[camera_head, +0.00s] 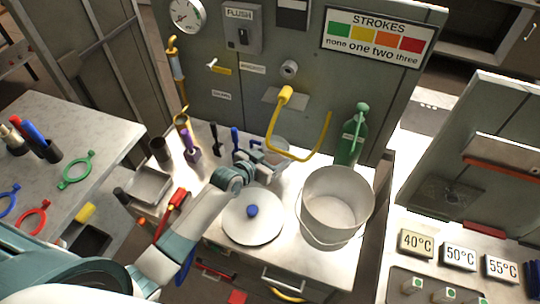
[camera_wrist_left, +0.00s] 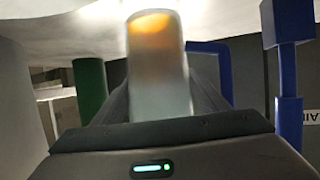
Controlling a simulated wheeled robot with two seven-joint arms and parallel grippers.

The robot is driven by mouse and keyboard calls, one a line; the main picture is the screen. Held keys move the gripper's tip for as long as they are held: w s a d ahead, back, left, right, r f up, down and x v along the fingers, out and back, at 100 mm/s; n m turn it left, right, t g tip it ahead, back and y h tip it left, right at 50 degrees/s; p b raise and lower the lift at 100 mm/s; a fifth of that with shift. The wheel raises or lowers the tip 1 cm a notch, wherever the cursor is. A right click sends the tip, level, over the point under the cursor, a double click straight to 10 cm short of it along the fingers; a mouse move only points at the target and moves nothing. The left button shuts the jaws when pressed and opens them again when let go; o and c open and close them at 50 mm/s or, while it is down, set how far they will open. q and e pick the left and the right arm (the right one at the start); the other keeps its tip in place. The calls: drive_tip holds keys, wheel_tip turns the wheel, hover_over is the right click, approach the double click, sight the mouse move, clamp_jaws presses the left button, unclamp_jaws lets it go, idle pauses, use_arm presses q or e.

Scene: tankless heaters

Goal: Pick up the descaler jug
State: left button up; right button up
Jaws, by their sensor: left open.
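My left arm reaches over the bench from the lower left in the head view. Its gripper (camera_head: 262,166) is open at a clear, pale container (camera_head: 273,150); the arm partly hides this container. A green bottle (camera_head: 356,140) with a small label stands upright at the back right of the bench, apart from the gripper. I cannot tell for sure which of the two is the descaler jug. In the left wrist view a pale upright cylinder with an orange upper part (camera_wrist_left: 158,65) is close ahead of the gripper, in the middle. My right gripper is not in view.
A large white bucket (camera_head: 336,205) stands right of the arm, and a round white lid (camera_head: 252,222) with a blue knob lies in front. Blue-handled tools (camera_head: 235,138) and a purple-topped item (camera_head: 190,144) stand left.

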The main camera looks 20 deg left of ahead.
use_arm(q)
drive_tip(key=shift+w+d+f, duration=0.2)
drive_tip(key=shift+w+f, duration=0.1)
drive_tip(key=shift+w, duration=0.35)
drive_tip(key=c, duration=1.2)
drive_tip(key=shift+o, duration=0.2)
drive_tip(key=shift+s+r, duration=0.15)
drive_tip(key=shift+r, duration=0.2)
